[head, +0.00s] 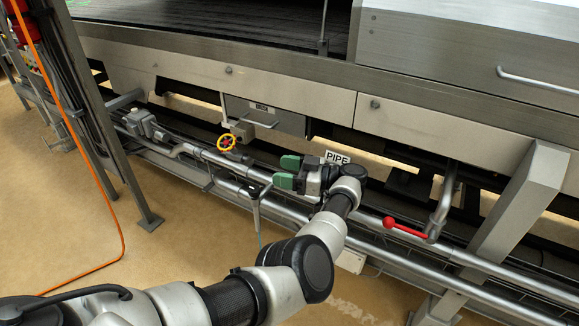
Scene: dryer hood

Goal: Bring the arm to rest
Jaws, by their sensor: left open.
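My left arm comes in from the lower left and reaches toward the pipes below the dryer hood. My left gripper (287,172) has green fingertips, which stand apart with a gap between them. It is open, with nothing seen between the fingers. It points left, in front of the pipe run and just left of a "PIPE" label (337,157). A wrist link hides part of the pipes behind it. My right gripper is not in view.
A red-handled lever (405,227) is to the right. Metal pipes (470,262) run along the machine. A slanted support leg (515,215) stands at right. An orange cable (88,165) hangs at left. Open floor (180,245) lies in front.

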